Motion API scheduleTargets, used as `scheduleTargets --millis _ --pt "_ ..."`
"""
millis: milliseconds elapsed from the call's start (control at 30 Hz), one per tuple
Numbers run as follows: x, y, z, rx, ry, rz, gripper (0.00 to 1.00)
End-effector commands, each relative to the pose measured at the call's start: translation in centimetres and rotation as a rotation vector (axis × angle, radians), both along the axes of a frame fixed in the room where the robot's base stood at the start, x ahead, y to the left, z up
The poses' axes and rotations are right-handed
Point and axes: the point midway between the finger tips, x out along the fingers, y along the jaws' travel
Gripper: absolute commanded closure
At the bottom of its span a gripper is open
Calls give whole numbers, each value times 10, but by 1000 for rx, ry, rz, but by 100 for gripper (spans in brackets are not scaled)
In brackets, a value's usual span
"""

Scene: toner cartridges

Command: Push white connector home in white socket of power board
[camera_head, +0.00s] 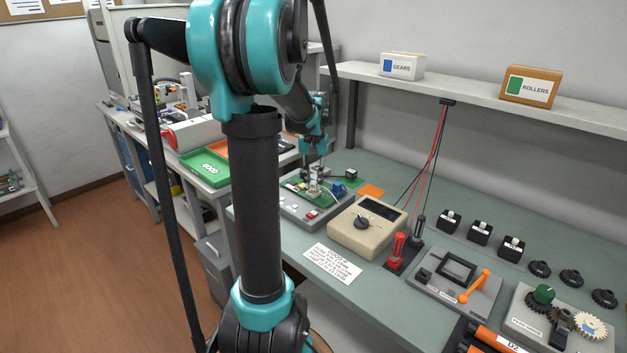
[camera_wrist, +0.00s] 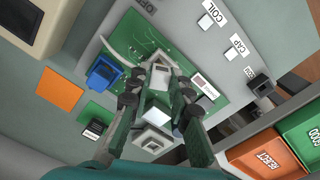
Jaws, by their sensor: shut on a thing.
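The green power board (camera_wrist: 145,35) lies on a grey fixture (camera_wrist: 195,25) and carries a blue component (camera_wrist: 103,73) to the left of my gripper. My gripper (camera_wrist: 160,72) is over the board, its two dark-jointed fingers shut on a small white connector (camera_wrist: 160,79). A pale wire (camera_wrist: 122,50) curves over the board beside the fingertips. The white socket cannot be told apart from the white parts around the fingertips, so how far the connector is seated is unclear. In the head view my gripper (camera_head: 314,178) points down at the board (camera_head: 306,193), small and partly obscured.
A beige meter (camera_head: 366,224) stands right of the fixture. An orange square (camera_wrist: 58,90) and a black block (camera_wrist: 95,128) lie near the board. A green GOOD tray (camera_wrist: 303,130) and an orange REJECT tray (camera_wrist: 265,158) sit to the side. A shelf (camera_head: 470,93) runs above the bench.

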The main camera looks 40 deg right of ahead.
Motion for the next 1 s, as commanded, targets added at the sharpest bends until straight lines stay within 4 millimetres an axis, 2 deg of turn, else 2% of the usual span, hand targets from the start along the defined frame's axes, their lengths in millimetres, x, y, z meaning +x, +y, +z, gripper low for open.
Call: scheduleTargets --millis 800,833,1000 --pt "0 0 -9 0 0 0 100" --pt "0 0 -9 0 0 0 77" --pt "0 0 -9 0 0 0 57"
